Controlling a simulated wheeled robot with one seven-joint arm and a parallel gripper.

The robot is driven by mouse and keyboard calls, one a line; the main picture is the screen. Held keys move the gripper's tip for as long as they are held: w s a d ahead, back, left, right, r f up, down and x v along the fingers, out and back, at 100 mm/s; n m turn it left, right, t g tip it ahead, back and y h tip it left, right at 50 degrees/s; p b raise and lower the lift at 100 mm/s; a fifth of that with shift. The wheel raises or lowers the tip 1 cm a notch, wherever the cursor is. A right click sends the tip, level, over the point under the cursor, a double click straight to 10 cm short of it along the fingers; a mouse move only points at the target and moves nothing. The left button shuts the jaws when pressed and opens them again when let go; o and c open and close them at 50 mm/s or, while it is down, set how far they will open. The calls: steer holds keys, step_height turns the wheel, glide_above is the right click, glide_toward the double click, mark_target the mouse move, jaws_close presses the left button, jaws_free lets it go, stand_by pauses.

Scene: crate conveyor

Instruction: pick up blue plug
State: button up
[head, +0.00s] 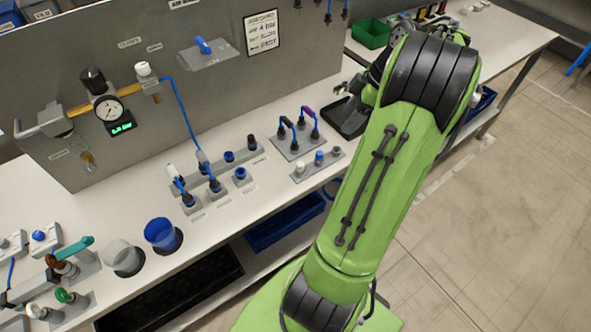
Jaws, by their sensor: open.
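A small blue plug (319,157) stands upright in the middle of a grey holder strip (304,176) on the bench, between a white plug (300,166) and a dark grey one (336,151). Other blue-topped fittings (229,156) sit in grey blocks further left, so I cannot tell for sure which one is the named plug. My gripper (345,90) shows only in part, small and dark beside my green arm, above the black tray. It is open and appears empty. It is behind and to the right of the holder strip, apart from the plug.
A grey panel (200,90) with a gauge (109,109) rises behind the bench. A block with looped blue cables (298,140) stands behind the holder strip. A black tray (347,120) and green bin (371,33) lie at right. Clear and blue cups (162,234) stand front left.

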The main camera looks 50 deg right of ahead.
mark_target(321, 153)
steer(key=b+x, duration=0.5)
steer(key=x, duration=1)
steer(key=shift+w+f, duration=0.15)
jaws_close()
step_height(321, 153, up, 10)
steer(key=p, duration=0.3)
